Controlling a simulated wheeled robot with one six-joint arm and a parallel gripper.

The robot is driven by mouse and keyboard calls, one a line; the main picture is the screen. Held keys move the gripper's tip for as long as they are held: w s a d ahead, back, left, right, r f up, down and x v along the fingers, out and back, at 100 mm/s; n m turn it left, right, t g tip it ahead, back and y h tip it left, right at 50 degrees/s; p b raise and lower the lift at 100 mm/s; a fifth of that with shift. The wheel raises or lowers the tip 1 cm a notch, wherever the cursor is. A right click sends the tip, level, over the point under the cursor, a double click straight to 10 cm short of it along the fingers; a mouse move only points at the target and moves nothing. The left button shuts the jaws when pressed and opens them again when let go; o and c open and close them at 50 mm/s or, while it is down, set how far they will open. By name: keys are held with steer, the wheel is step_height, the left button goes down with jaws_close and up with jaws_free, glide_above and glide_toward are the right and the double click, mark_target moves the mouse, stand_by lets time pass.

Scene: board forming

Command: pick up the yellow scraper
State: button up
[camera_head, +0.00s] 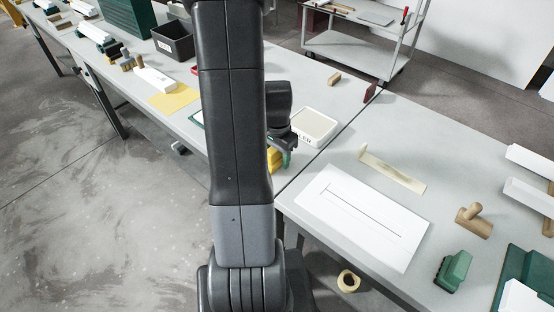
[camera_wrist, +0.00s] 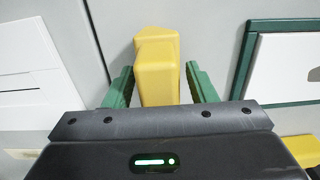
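The yellow scraper (camera_wrist: 157,72) is a blocky yellow piece in the middle of the wrist view. In the head view a bit of it (camera_head: 275,160) shows beside my arm, near the table's front edge; the arm hides the rest. My gripper (camera_wrist: 159,80) has its two green fingers apart, one on each side of the scraper. A gap shows between the scraper and each finger. In the head view my gripper (camera_head: 284,157) is low over the table, mostly behind my arm.
A white slotted panel (camera_head: 362,217) lies right of the table seam. A white-rimmed tray (camera_head: 314,127) stands just behind my gripper. A green-framed board (camera_wrist: 248,62) is right of the scraper in the wrist view. A beige strip (camera_head: 392,169) and green block (camera_head: 453,271) lie further right.

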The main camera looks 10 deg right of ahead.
steer(key=c, duration=0.8)
step_height(320, 180, up, 10)
steer(key=shift+r+b, duration=0.1)
steer(key=shift+b, duration=0.3)
steer(key=shift+o, duration=0.7)
